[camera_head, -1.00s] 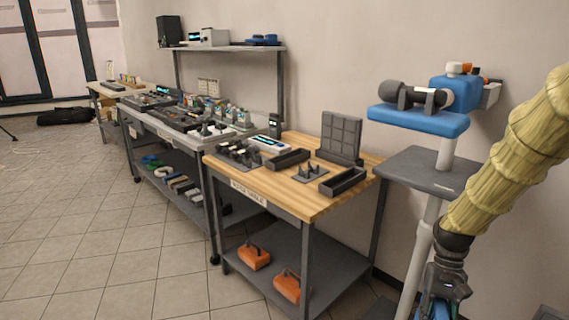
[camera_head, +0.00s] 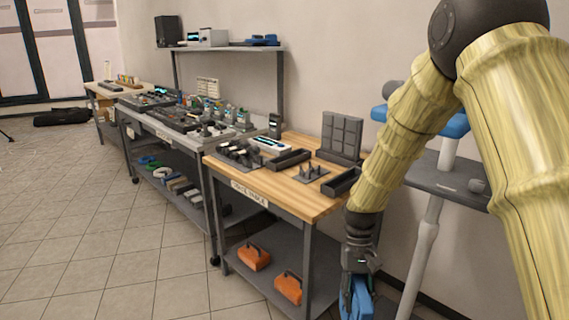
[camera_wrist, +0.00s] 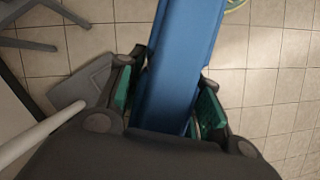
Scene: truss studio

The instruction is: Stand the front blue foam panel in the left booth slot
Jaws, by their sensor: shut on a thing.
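My gripper (camera_head: 359,272) is shut on a blue panel (camera_head: 357,300) at the lower right of the head view, in front of the wood-topped table. In the wrist view, the blue panel (camera_wrist: 183,55) runs up between the green-padded fingers of my gripper (camera_wrist: 165,98); its far end passes out of the picture. On the table, two long dark trough-like holders, a left one (camera_head: 288,160) and a right one (camera_head: 343,182), flank a small spiked plate and look empty. An upright dark gridded panel (camera_head: 340,136) stands behind them.
A grey stand (camera_head: 455,182) is at right, partly hidden by my arm. Tiled floor at left is open.

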